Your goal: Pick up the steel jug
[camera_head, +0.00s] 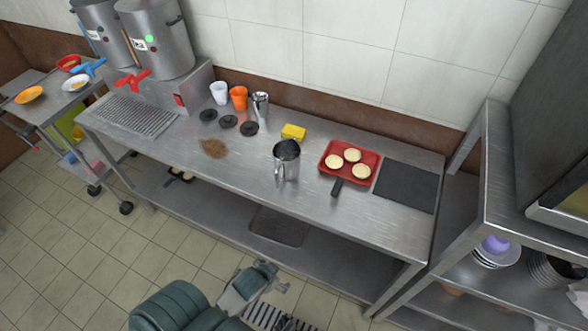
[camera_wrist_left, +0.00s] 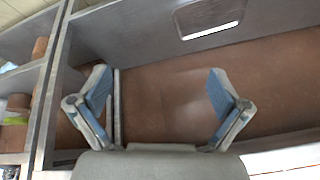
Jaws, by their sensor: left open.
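The steel jug (camera_head: 287,160) stands upright near the middle of the steel counter, its dark open mouth facing up. Its handle is on the left side in the head view. My left gripper (camera_head: 264,273) is in front of the counter, low in the head view and well apart from the jug. In the left wrist view my left gripper (camera_wrist_left: 158,88) has its two blue-padded fingers spread wide with nothing between them. The jug does not show in the wrist view. My right gripper is not in view.
A yellow sponge (camera_head: 293,131) sits just behind the jug. A red tray (camera_head: 336,149) with pale round pieces and a dark mat (camera_head: 405,186) lie to its right. A steel cup (camera_head: 260,104), orange cup (camera_head: 239,97) and white cup (camera_head: 219,93) stand behind left. The counter's front is clear.

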